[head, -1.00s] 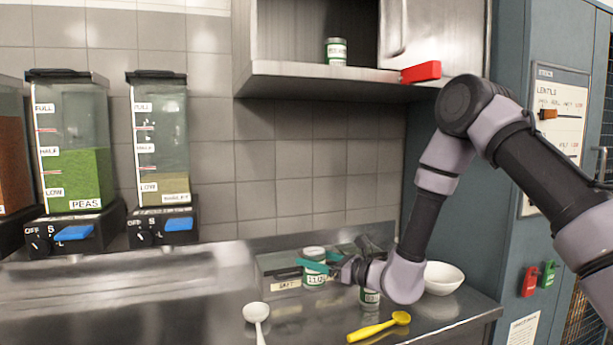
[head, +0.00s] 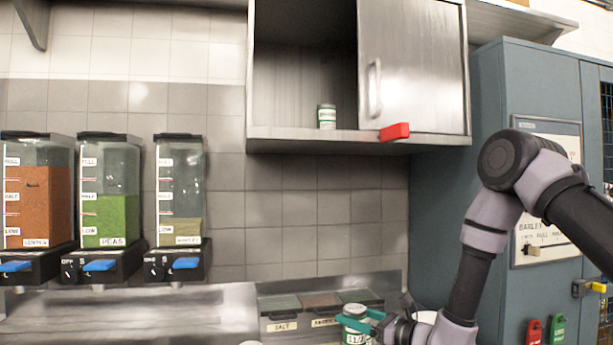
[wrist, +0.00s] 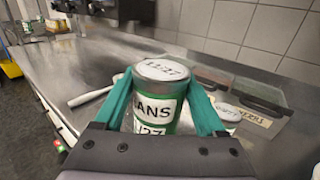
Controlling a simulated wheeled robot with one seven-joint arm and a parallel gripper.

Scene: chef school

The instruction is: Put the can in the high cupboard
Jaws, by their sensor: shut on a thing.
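My gripper (head: 357,321) is shut on a can (head: 355,335) with a green and white label, near the bottom of the head view. In the wrist view the can (wrist: 157,103) is upright between the two teal fingers, its white lid marked 12/27. I cannot tell whether its base touches the counter. The high cupboard (head: 303,133) is on the wall above. Its left half is open, and a similar small can (head: 326,117) stands on its floor. My gripper is well below the cupboard.
A door (head: 412,65) covers the cupboard's right half. A red block (head: 395,131) is at the cupboard's front edge. Lidded bins (head: 282,318) stand on the counter by the wall. Dispensers (head: 110,205) line the left. A blue-grey cabinet (head: 480,150) is at the right.

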